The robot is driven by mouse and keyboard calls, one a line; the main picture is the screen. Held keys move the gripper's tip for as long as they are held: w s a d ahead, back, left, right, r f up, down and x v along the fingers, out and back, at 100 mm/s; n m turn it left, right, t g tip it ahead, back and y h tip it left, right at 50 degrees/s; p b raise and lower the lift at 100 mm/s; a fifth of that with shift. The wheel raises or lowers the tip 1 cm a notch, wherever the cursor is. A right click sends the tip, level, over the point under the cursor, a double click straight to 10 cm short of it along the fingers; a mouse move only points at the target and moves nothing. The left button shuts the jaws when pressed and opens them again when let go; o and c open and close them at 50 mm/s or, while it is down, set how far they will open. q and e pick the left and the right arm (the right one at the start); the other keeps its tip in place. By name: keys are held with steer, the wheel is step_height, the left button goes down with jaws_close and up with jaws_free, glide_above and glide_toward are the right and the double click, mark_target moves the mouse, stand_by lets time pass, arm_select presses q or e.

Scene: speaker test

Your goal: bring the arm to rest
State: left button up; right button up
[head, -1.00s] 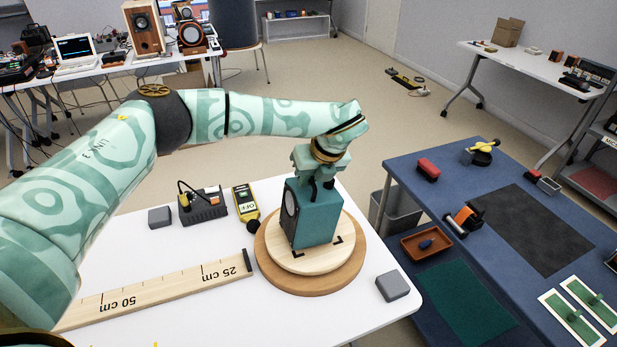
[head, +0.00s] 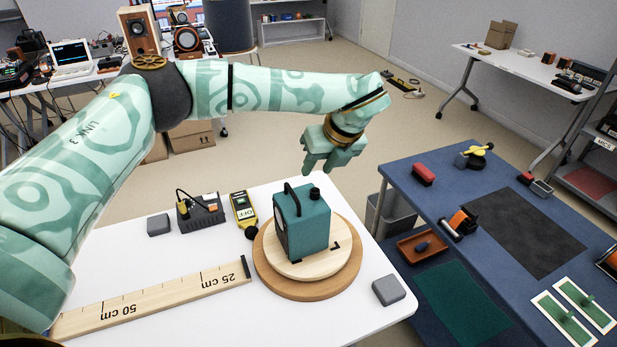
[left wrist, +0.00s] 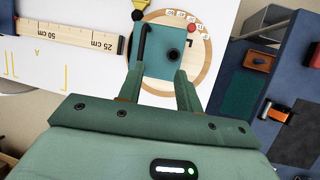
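My left gripper (head: 322,157) hangs in the air above the white table, up and apart from the teal speaker box. In the left wrist view its two fingers (left wrist: 158,88) stand apart with nothing held between them. The teal speaker box (head: 309,226) stands upright on a round wooden turntable (head: 343,281), with a black handle and a black knob on top. The box (left wrist: 166,62) also shows beyond the fingertips in the left wrist view. My right gripper is in neither view.
On the white table (head: 210,320) are a long wooden ruler (head: 160,294), a yellow meter (head: 243,209), a dark box with a cable (head: 201,211) and grey blocks (head: 388,290). A blue table (head: 410,190) with tools stands to the right.

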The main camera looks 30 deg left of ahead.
arm_select(q)
steer(key=v, duration=0.6)
steer(key=shift+d+r+p, duration=0.2)
steer(key=shift+r+p, duration=0.2)
steer(key=shift+r, duration=0.05)
